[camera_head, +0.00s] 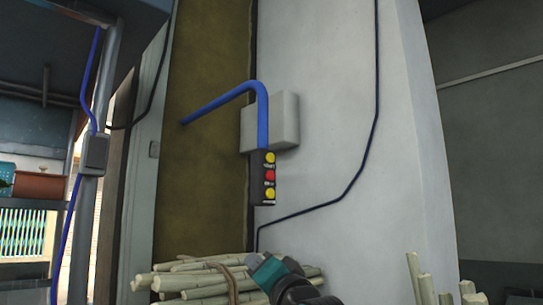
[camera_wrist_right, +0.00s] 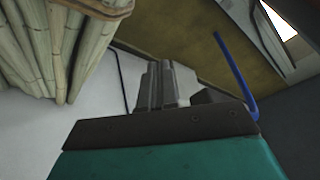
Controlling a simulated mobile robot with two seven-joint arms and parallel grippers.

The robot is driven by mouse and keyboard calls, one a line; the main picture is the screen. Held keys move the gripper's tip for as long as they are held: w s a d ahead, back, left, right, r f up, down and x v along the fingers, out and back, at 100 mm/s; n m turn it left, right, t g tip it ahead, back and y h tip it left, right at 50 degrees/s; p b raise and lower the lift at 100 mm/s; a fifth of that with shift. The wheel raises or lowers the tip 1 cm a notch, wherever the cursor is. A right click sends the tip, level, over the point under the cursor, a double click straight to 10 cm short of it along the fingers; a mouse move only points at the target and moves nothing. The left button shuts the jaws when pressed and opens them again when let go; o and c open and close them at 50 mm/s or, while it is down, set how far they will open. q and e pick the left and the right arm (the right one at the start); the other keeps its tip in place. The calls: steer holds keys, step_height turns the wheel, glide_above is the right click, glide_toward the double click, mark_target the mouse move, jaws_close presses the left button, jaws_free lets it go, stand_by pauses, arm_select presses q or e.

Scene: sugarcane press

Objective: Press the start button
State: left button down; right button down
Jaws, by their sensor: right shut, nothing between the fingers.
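A black hanging button box (camera_head: 262,190) is at the end of a blue tube (camera_head: 263,115), in front of a white wall, in the head view. It has a yellow button (camera_head: 270,158) on top, a red button (camera_head: 269,175) in the middle and another yellow button (camera_head: 270,193) below. Their labels are too small to read. My right gripper (camera_head: 254,261) is low in the picture, below the box and apart from it. Its closed fingers also show in the right wrist view (camera_wrist_right: 163,82), empty. The blue tube crosses that view at the right (camera_wrist_right: 233,68). My left gripper is out of view.
A bundle of sugarcane (camera_head: 190,282) lies behind and left of my right gripper. More cane stalks (camera_head: 425,288) stand at the lower right. A grey box (camera_head: 285,120) is on the wall behind the tube. The space between gripper and button box looks clear.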

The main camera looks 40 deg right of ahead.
steer(key=s+r+m, duration=0.1)
steer(key=r, duration=0.2)
steer(key=s+d+r+m+t, duration=0.1)
steer(key=s+r, duration=0.1)
steer(key=r, duration=0.2)
steer(key=s+d+r+h, duration=0.1)
steer(key=r, duration=0.2)
steer(key=shift+s+d+r+m+t, duration=0.15)
steer(key=shift+s+r+m+t, duration=0.25)
steer(key=s+d+r+m+t+h+p, duration=0.1)
steer(key=s+d+r+m, duration=0.1)
steer(key=s+r, duration=0.6)
step_height(320, 180, up, 2)
steer(key=shift+s+d+r+m+t+h, duration=0.1)
steer(key=shift+s+d+m+t+h, duration=0.25)
steer(key=shift+m, duration=0.55)
steer(key=shift+w+a, duration=0.1)
steer(key=shift+w, duration=0.05)
glide_toward(271, 158)
steer(key=w+d+r, duration=0.2)
steer(key=w+r, duration=0.1)
steer(key=r, duration=0.2)
steer(key=shift+w+d, duration=0.2)
steer(key=shift+w, duration=0.15)
steer(key=shift+w, duration=0.1)
steer(key=shift+w, duration=0.35)
